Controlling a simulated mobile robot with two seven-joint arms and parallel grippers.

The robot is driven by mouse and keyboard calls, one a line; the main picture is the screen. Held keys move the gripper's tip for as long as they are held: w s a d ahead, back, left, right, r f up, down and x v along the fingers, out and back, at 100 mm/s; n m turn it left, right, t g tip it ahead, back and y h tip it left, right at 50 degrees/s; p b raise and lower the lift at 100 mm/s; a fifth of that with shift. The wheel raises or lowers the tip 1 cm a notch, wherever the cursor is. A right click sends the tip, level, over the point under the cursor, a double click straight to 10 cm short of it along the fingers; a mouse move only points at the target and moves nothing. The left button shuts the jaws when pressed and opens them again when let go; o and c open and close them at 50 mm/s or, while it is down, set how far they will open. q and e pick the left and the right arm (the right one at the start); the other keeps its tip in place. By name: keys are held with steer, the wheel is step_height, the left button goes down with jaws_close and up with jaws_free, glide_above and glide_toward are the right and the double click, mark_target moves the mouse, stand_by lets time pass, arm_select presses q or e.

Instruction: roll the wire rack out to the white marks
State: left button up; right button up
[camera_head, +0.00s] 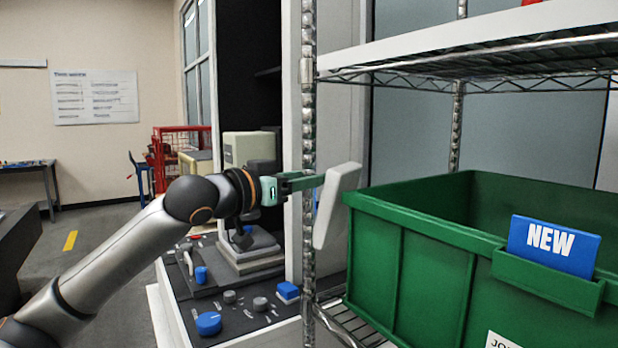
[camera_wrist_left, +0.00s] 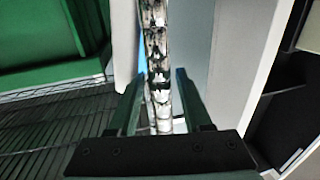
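The wire rack shows in the head view as a chrome post (camera_head: 308,90), a white-topped upper shelf (camera_head: 490,38) and a lower wire shelf (camera_head: 352,326). My left gripper (camera_head: 312,182) is at the post at mid height. In the left wrist view the post (camera_wrist_left: 160,60) stands between the two fingers of my left gripper (camera_wrist_left: 160,85). Narrow gaps show on both sides, so the fingers look open around it; contact is not visible. The rack's wheels and the white marks are not in view. My right gripper is not in view.
A green bin (camera_head: 410,250) with a blue "NEW" card (camera_head: 553,245) sits on the lower shelf. A pale tilted slab (camera_head: 336,206) is beside the post. A control panel with blue knobs (camera_head: 209,323) stands left of the rack. Grey floor with a yellow mark (camera_head: 70,240) lies farther left.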

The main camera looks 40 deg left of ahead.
arm_select(q)
jaws_close()
stand_by(1.1)
